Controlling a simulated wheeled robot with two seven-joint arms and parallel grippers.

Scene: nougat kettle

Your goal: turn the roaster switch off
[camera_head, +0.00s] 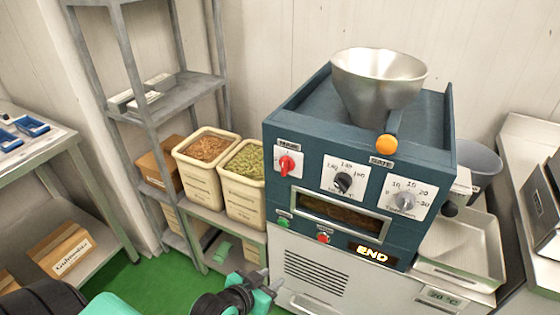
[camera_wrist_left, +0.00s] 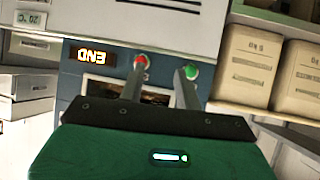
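The blue roaster (camera_head: 322,175) stands at the centre right in the head view. A red switch knob (camera_head: 287,163) sits on a white plate at the upper left of its front; I cannot read its setting. Below are a green button (camera_head: 283,222) and a red button (camera_head: 323,238), also upside down in the left wrist view as the green button (camera_wrist_left: 190,71) and red button (camera_wrist_left: 141,61). A lit display (camera_head: 371,254) reads END. My left gripper (camera_head: 266,283) is low in front of the roaster, empty, its fingers (camera_wrist_left: 158,82) apart. My right gripper is out of view.
A metal hopper (camera_head: 378,78) tops the roaster, with an orange-knobbed gate lever (camera_head: 387,145) below it. Two dials (camera_head: 344,182) (camera_head: 405,202) are on the front. Bins of nuts (camera_head: 198,180) (camera_head: 243,195) stand left. A tray (camera_head: 455,245) is at right.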

